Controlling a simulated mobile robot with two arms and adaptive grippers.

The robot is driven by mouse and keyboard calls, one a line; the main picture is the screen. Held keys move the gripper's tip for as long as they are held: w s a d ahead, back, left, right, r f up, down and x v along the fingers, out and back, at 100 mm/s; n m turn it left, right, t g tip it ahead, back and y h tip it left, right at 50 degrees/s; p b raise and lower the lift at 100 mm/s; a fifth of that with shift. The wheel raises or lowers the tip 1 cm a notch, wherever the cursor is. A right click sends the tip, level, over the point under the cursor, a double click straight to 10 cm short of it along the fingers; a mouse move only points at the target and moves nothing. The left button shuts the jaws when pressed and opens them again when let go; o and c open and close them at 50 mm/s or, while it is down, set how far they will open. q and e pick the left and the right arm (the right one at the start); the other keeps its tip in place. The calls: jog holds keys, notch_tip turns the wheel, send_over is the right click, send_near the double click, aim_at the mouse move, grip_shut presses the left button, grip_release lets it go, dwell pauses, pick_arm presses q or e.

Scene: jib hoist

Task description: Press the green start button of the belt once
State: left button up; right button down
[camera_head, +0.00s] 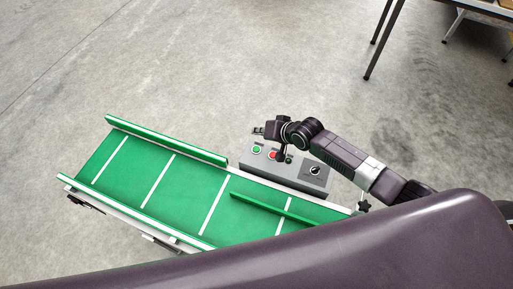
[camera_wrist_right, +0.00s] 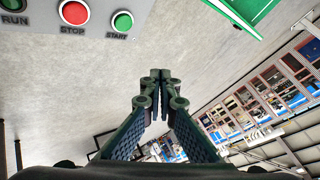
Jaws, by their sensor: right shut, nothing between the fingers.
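The grey control box (camera_head: 300,172) stands on the far side of the belt. The green button (camera_head: 257,149) at its left end appears to be START, labelled so in the right wrist view (camera_wrist_right: 122,21). The red STOP button (camera_head: 273,155) is beside it. My right gripper (camera_head: 258,130) is shut and empty; it seems to point left, above or just beyond the box. In the right wrist view its fingertips (camera_wrist_right: 160,76) show against the floor, apart from START. A dark hand part partly covers the box near STOP. My left gripper is out of view.
The green belt (camera_head: 180,185) with white cross lines and raised green side rails lies in front of the box. The concrete floor beyond is clear; table legs stand at the top right.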

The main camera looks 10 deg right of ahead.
jog(key=b, duration=0.6)
send_over(258, 149)
notch_tip(258, 149, down, 7)
jog(key=shift+s, duration=0.1)
jog(key=shift+f+b, duration=0.45)
jog(key=shift+f, duration=0.45)
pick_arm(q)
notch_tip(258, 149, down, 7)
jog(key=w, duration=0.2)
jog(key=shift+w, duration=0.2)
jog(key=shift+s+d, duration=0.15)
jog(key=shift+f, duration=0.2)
pick_arm(e)
jog(key=shift+f, duration=0.4)
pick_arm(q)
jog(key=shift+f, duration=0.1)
pick_arm(e)
jog(key=shift+f, duration=0.15)
